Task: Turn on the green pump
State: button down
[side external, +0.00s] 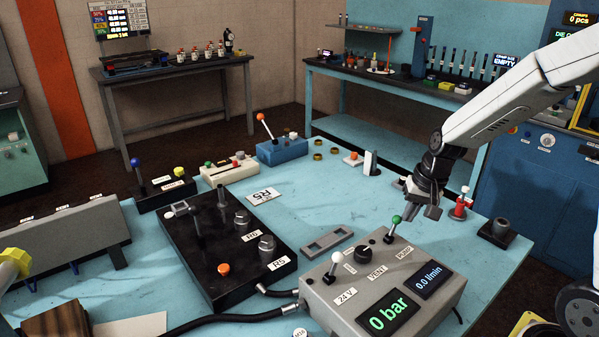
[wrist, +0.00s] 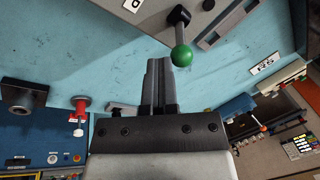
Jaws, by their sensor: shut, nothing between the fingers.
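The pump switch is a lever with a green ball knob (side external: 397,219) on the top of a grey control box (side external: 360,305), beside a label reading PUMP. The knob also shows in the wrist view (wrist: 181,56), just beyond my fingertips and a little to the right. My gripper (side external: 424,208) is shut and empty, close to the right of the green knob in the side view; a small gap seems to lie between them. In the wrist view my gripper (wrist: 159,66) points toward the box. The box displays read 0 bar and 0.0 l/min.
A white-knobbed 24 V lever (side external: 337,258) and a black VENT knob (side external: 364,254) share the box. A black block with fittings (side external: 225,240) stands left. A red stand (side external: 461,204) and black cup (side external: 498,233) are right. Blue table (side external: 330,210) shows bare patches.

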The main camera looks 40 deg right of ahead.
jog(key=shift+a+r, duration=0.15)
jog(key=shift+a, duration=0.2)
jog(key=shift+a+r, duration=0.15)
jog(key=shift+a, duration=0.55)
jog(key=shift+a+r, duration=0.15)
jog(key=shift+a, duration=0.5)
jog(key=shift+r, duration=0.25)
jog(key=shift+r, duration=0.5)
jog(key=shift+r, duration=0.1)
